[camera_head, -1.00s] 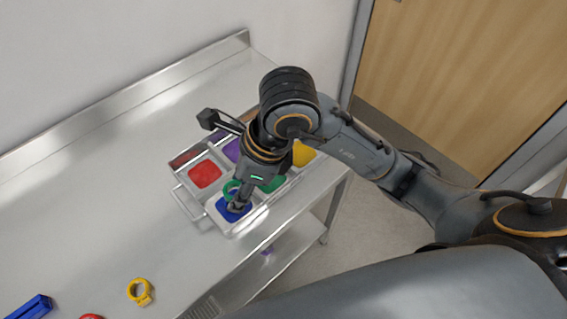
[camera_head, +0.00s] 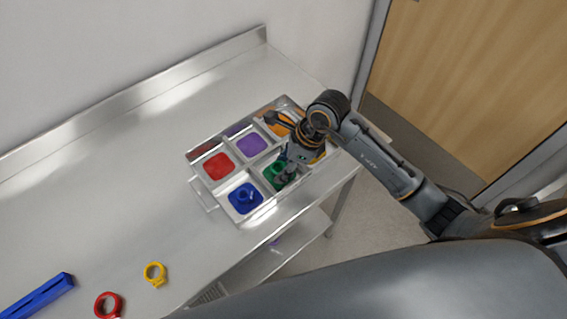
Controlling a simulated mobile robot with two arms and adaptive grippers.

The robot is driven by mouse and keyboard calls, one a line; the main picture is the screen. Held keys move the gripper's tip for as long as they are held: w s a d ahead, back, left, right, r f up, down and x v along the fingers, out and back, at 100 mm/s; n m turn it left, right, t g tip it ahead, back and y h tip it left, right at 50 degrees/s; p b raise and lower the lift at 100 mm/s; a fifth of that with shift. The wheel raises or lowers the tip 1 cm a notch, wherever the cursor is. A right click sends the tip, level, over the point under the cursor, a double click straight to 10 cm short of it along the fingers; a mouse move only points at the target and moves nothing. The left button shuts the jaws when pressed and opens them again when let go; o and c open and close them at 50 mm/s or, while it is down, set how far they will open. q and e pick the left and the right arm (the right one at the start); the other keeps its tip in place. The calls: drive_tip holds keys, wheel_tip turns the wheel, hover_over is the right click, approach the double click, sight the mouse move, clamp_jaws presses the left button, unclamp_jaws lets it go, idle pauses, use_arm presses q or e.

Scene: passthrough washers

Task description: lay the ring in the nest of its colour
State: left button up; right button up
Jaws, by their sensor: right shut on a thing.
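My right gripper (camera_head: 281,182) points down at the green nest (camera_head: 268,172) in the front row of the tray (camera_head: 208,200). It is shut on a green ring (camera_head: 278,168), partly hidden by the fingers. The ring is at or just above the nest; I cannot tell if it touches. The red nest (camera_head: 219,166) and purple nest (camera_head: 251,145) look empty. The blue nest (camera_head: 243,207) has a raised blue piece in it. A yellow ring (camera_head: 154,274) and a red ring (camera_head: 108,305) lie on the table. My left gripper is out of view.
A blue bar (camera_head: 38,296) lies at the lower left. A raised edge (camera_head: 140,98) runs along the wall. My arm covers the tray's right end.

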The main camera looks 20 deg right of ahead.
drive_tip(key=shift+f, duration=0.25)
drive_tip(key=shift+f, duration=0.2)
drive_tip(key=o, duration=0.6)
drive_tip(key=shift+r, duration=0.1)
drive_tip(key=shift+c, duration=0.2)
drive_tip(key=shift+r, duration=0.15)
drive_tip(key=b+v, duration=0.2)
drive_tip(key=v, duration=1)
drive_tip(key=shift+s+a, duration=0.1)
